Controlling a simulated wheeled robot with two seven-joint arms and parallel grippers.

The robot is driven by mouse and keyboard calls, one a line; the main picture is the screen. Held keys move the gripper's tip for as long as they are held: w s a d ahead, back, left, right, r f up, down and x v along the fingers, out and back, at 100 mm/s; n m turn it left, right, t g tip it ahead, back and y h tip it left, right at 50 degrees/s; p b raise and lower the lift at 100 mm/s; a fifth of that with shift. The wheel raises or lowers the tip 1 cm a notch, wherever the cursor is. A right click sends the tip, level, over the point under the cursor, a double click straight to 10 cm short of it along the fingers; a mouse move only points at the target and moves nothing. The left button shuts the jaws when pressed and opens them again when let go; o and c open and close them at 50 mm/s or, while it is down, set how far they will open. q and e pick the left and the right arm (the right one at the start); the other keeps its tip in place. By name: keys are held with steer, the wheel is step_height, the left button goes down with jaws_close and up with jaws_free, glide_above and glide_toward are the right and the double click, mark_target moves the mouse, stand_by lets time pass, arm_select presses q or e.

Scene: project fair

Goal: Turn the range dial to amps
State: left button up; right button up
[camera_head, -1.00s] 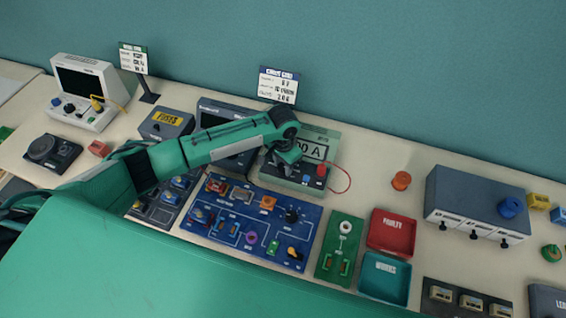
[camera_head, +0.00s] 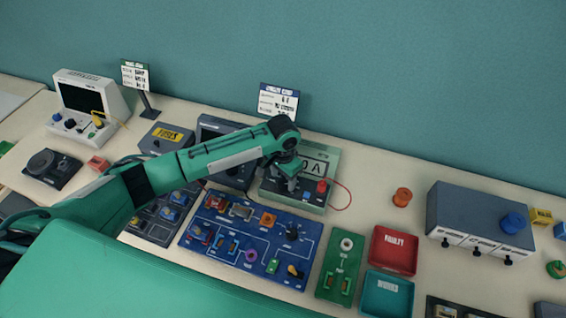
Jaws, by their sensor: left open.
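The meter (camera_head: 329,152) is a pale green box with a display (camera_head: 316,168) in its upper half, at the back centre of the bench. The arm partly covers the display; I can make out a V-like letter but cannot read it surely. A red plug (camera_head: 322,186) and a blue one (camera_head: 306,196) sit on its lower front. My left gripper (camera_head: 290,184) points down over the meter's left front, left of the plugs. It is open. The range dial is hidden behind it, and I cannot tell whether the fingers touch it. My right gripper is out of view.
A blue circuit board (camera_head: 228,262) with several parts lies in front of the meter. A red tray (camera_head: 394,250) and a teal tray (camera_head: 387,293) are to its right. A grey power box (camera_head: 470,208) stands further right. A sign (camera_head: 277,101) stands behind the meter.

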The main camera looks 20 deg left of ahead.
mark_target(283, 183)
arm_select(q)
step_height(283, 183, up, 12)
steer(key=b, duration=0.3)
steer(key=shift+f, duration=0.15)
